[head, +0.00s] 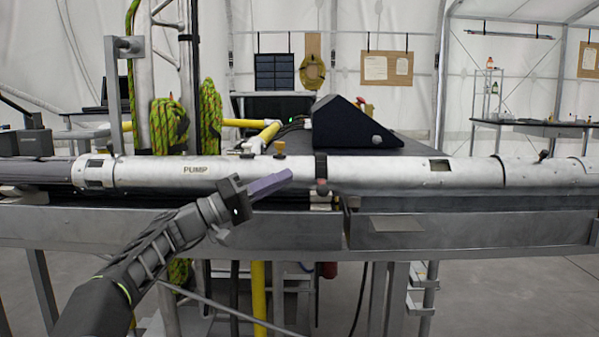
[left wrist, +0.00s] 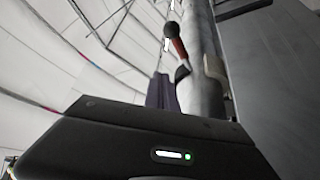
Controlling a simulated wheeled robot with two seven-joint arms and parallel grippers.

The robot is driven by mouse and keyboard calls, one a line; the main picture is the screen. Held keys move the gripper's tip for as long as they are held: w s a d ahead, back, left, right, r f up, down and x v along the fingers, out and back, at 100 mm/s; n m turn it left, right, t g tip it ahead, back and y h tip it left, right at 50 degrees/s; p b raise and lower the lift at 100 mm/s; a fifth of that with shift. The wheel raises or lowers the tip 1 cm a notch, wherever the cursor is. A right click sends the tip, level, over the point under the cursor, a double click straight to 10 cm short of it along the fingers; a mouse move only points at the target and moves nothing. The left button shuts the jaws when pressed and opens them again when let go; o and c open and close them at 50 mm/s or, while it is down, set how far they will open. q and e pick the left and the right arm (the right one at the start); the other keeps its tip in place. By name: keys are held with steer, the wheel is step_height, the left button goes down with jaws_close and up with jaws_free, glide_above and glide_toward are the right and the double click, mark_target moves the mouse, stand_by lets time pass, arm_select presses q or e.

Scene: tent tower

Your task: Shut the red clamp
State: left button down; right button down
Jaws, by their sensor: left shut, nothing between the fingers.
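The red clamp (head: 321,186) sits on the silver pipe marked PUMP, below a dark band around the pipe. In the head view its knob appears nearly end-on, toward me. In the left wrist view its red lever (left wrist: 179,48) with a dark ball end sticks out away from the pipe. My left gripper (head: 288,176) is shut and empty, its purple-grey fingers just left of the clamp, with a small apparent gap. The fingers also show in the left wrist view (left wrist: 162,92), short of the lever. My right gripper is not in view.
The long silver pipe (head: 240,172) lies along a grey metal beam (head: 440,228) across the view. Behind it are a black wedge-shaped box (head: 350,128), yellow pipes (head: 262,137) and green rope coils (head: 168,125). The space in front of the beam, right of my arm, is clear.

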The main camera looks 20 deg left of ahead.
arm_select(q)
steer(key=a, duration=0.1)
steer(key=a+f, duration=0.1)
steer(key=a, duration=0.1)
steer(key=shift+s+a+f, duration=0.1)
steer(key=shift+s+f, duration=0.3)
